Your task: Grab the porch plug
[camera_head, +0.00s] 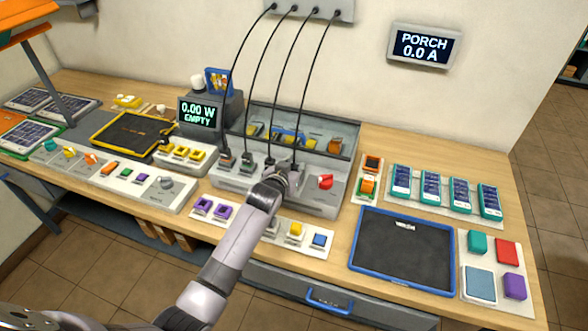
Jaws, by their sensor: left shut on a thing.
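Several black cables hang from a grey box (310,8) on the wall down to dark plugs in a row at a grey panel (322,197) on the bench. The two left plugs (225,158) (247,159) stand clear of my arm. My left gripper (283,174) reaches in over the front of the panel and is shut on a plug at the right end of the row, apparently the rightmost (294,167). Its fingers and wrist hide the grip and the plug's lower part. No label for the porch plug is readable. My right gripper is not in view.
A wall display (424,46) reads PORCH 0.0 A; a meter (199,115) reads 0.00 W EMPTY. A red switch (325,182) sits right of the gripper.

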